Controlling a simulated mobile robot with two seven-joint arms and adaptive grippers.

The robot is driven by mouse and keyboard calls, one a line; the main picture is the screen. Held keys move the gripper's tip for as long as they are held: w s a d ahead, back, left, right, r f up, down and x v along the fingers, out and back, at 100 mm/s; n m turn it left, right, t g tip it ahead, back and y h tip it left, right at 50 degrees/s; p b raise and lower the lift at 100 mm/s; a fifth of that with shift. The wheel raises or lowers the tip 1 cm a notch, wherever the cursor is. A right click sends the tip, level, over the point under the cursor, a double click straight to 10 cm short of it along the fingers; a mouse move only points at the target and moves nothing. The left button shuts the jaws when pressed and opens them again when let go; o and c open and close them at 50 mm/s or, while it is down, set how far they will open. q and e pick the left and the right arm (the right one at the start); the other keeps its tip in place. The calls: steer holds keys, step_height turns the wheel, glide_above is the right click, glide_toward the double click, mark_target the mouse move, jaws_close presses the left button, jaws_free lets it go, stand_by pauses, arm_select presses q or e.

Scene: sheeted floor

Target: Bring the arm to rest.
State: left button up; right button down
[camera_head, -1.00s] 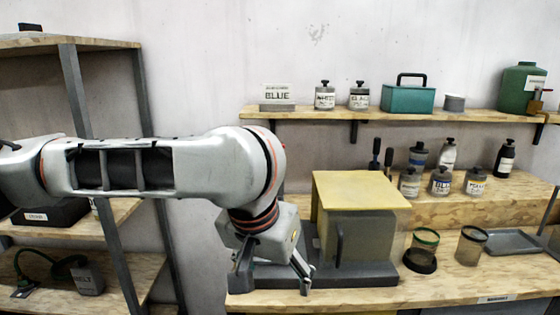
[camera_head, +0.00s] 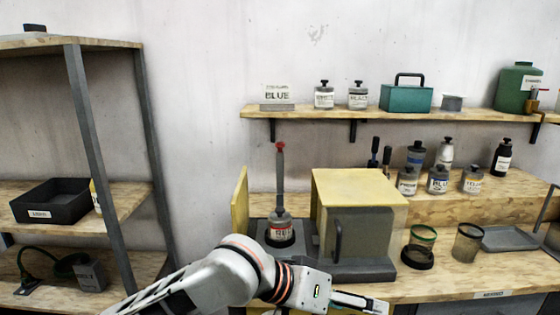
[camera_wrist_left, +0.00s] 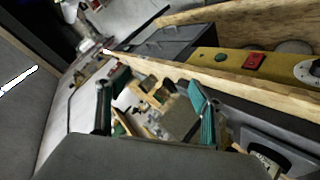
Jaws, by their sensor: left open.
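My left arm (camera_head: 215,278) comes in low from the left in the head view, its joint in front of the bench's front edge. My left gripper (camera_head: 362,302) is at the bottom edge of that view, below and in front of the yellow-topped box, partly cut off. In the left wrist view the two green-padded fingers of the gripper (camera_wrist_left: 152,108) stand apart with nothing held between them. My right arm and gripper are not in view.
Two cups, one green-rimmed (camera_head: 423,238), and a grey tray (camera_head: 516,239) are to the right. A shelf rack (camera_head: 88,150) stands at left.

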arm_select(q)
steer(key=w+a+f+n+t+y, duration=0.1)
steer(key=w+a+f+n+t, duration=0.1)
steer(key=a+f+t, duration=0.5)
steer(key=w+a+f+n, duration=0.2)
steer(key=a+f, duration=0.4)
steer(key=f, duration=0.5)
steer(key=s+a+f+m+y, duration=0.1)
steer(key=s+a+f+y, duration=0.2)
steer(key=s+a+f, duration=0.5)
steer(key=s+a+f+y, duration=0.4)
steer(key=s+a+f, duration=0.3)
steer(key=a+f, duration=0.3)
steer(key=a, duration=0.2)
steer(key=shift+s+a+m+t, duration=0.4)
